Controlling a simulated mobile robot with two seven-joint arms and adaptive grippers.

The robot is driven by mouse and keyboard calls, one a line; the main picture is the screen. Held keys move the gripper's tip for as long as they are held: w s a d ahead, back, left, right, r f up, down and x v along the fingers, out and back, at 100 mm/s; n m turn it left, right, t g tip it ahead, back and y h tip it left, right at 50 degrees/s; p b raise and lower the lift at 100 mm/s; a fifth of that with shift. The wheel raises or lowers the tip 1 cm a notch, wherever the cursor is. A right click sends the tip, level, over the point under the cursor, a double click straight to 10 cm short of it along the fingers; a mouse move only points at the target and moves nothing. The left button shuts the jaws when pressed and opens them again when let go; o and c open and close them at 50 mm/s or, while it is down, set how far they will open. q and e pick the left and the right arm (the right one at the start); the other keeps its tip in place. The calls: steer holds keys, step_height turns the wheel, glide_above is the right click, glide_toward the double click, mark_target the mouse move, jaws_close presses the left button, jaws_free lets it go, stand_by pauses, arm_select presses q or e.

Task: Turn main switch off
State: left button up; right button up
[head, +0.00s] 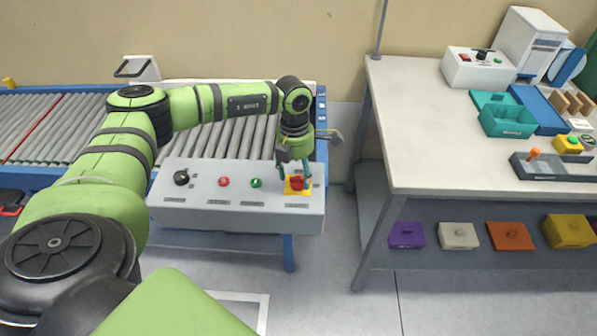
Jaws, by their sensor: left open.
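A grey control panel (225,206) stands in front of the roller conveyor. At its right end is a red knob (296,184) on a yellow plate (290,189), which looks like the main switch. My left gripper (293,174) points down over this knob with its fingers apart, one to each side. It partly hides the knob, and I cannot tell whether the fingers touch it. The panel's labels are too small to read. My right gripper is not in view.
The panel also carries a black knob (181,177), a red button (223,182) and a green button (256,183). The roller conveyor (60,125) lies behind. A workbench (420,130) stands at right, with a white switch box (470,70) and teal bin (507,121).

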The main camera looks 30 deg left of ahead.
arm_select(q)
steer(key=shift+d+f, duration=0.1)
steer(key=shift+f, duration=0.65)
steer(key=c, duration=1.1)
steer(key=shift+n, duration=0.4)
steer(key=n, duration=0.3)
steer(key=shift+r+n+t+p, duration=0.1)
steer(key=shift+n+t+p, duration=0.2)
steer(key=shift+n, duration=0.1)
steer(key=n, duration=0.4)
steer(key=shift+s+r+t+p, duration=0.1)
steer(key=shift+t+p, duration=0.2)
steer(key=n, duration=0.5)
steer(key=shift+p, duration=0.3)
steer(key=n, duration=0.4)
steer(key=shift+t+y, duration=0.3)
steer(key=shift+c, duration=0.2)
steer(key=shift+a+r+n, duration=0.1)
steer(key=shift+a+n, duration=0.1)
steer(key=shift+n, duration=0.2)
